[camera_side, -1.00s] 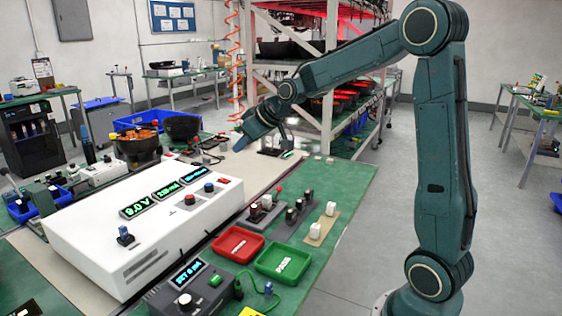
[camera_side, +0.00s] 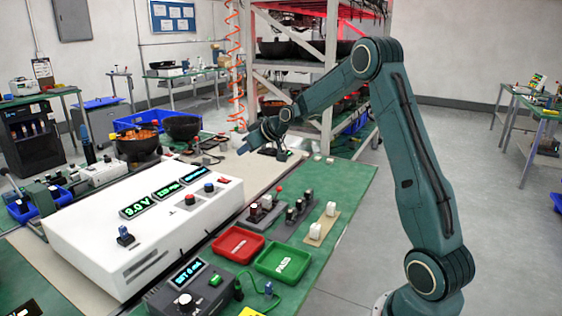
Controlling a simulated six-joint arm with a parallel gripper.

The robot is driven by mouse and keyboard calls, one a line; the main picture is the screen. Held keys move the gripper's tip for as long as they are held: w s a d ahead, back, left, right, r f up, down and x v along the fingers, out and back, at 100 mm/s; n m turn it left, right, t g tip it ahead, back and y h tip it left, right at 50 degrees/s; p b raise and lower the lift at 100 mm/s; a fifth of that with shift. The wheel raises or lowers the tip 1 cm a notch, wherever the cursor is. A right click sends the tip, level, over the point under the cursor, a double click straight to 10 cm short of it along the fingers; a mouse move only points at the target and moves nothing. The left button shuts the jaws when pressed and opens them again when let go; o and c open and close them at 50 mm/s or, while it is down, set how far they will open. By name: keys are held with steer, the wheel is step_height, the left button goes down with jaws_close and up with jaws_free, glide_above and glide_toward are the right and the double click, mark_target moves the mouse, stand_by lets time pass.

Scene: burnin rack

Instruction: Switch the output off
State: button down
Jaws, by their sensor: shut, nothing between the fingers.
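A white power supply (camera_side: 95,250) lies on the bench at the left, with lit green displays (camera_side: 168,190) on its top, one reading 9.0 V. A red button (camera_side: 190,199) and a blue one (camera_side: 208,187) sit to the right of the displays. A blue-topped switch or plug (camera_side: 125,236) stands nearer the front. A dark grey box (camera_side: 160,299) at the front has a lit display, a white knob and a green button (camera_side: 215,280). I cannot tell which control is the output switch. My gripper (camera_side: 242,150) is shut and empty, beyond the supply's far right end, touching none of its controls.
Red (camera_side: 238,258) and green (camera_side: 270,274) trays lie right of the supply. Small switch fixtures (camera_side: 262,211) and white blocks (camera_side: 316,231) stand behind them. A dark bowl (camera_side: 183,127) and a metal rack (camera_side: 327,75) are at the back. The green bench right of the blocks is clear.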

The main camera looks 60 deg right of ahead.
steer(key=shift+w+f, duration=0.1)
glide_above(220, 178)
steer(key=s, duration=0.4)
steer(key=f, duration=0.5)
steer(key=shift+w+f, duration=0.2)
steer(key=shift+f, duration=0.2)
steer(key=shift+w+f, duration=0.25)
steer(key=shift+f, duration=0.75)
steer(key=shift+w+d+f, duration=0.1)
steer(key=shift+w+f, duration=0.05)
steer(key=shift+f, duration=0.95)
steer(key=shift+w+f+g, duration=0.1)
steer(key=shift+f+g, duration=0.1)
steer(key=shift+g, duration=0.1)
